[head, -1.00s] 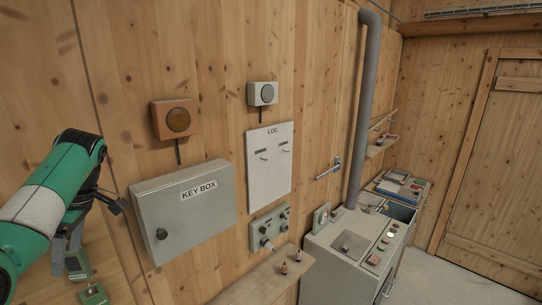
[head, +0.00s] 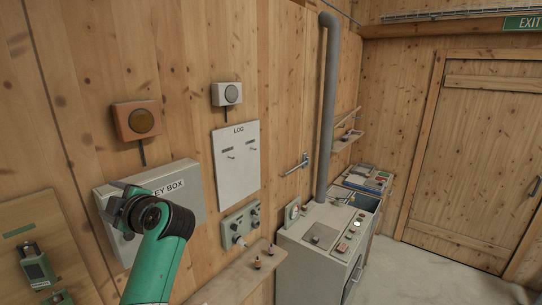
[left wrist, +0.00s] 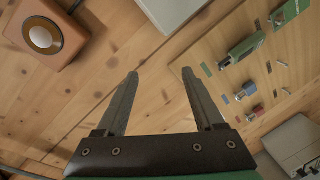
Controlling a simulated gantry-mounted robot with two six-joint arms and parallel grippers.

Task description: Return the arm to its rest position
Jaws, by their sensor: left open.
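My left arm, green with dark joints, rises from the bottom of the head view. Its dark wrist end (head: 122,205) is in front of the grey key box (head: 185,180) and covers part of its face. The fingers are hard to make out there. In the left wrist view my left gripper (left wrist: 160,73) is open, with two dark fingers apart and nothing between them. Wood panelling shows beyond them. My right gripper is in neither view.
An orange-framed button box (head: 137,121) is on the wall, also in the left wrist view (left wrist: 44,36). A board with green devices (head: 38,262) is at left. A control panel (head: 240,224), shelf (head: 225,287) and grey machine (head: 320,250) are at right.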

